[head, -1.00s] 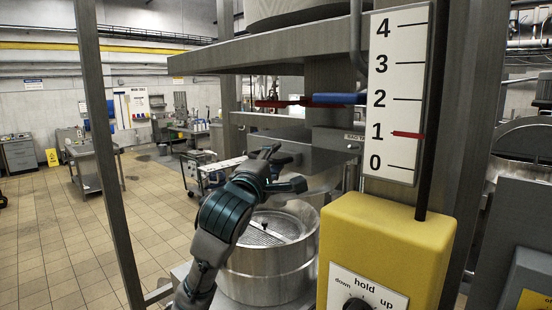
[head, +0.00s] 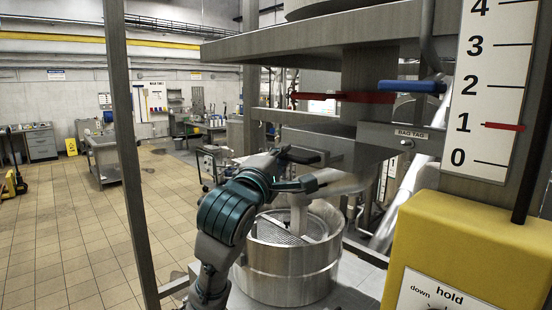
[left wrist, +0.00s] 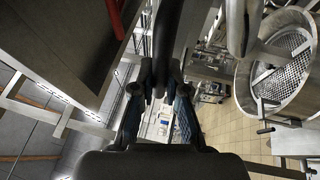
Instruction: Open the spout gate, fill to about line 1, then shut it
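The white level board (head: 495,90) carries marks 0 to 4, and its red pointer (head: 503,126) sits at line 1. A lever with a blue grip (head: 412,86) and a red bar (head: 345,97) lies roughly level under the steel shelf. The round steel vessel (head: 290,272) stands below; a grate shows inside, but I cannot tell its fill. My left gripper (head: 303,170) is above the vessel with fingers apart. In the left wrist view, a dark bar (left wrist: 165,35) runs between the fingers (left wrist: 160,85); contact is unclear. My right gripper is out of view.
A yellow control box (head: 450,245) marked down, hold and up stands at the right. A steel post (head: 125,150) rises at the left. A bag tag plate (head: 405,137) hangs below the lever. Tiled floor (head: 65,215) is open at the left.

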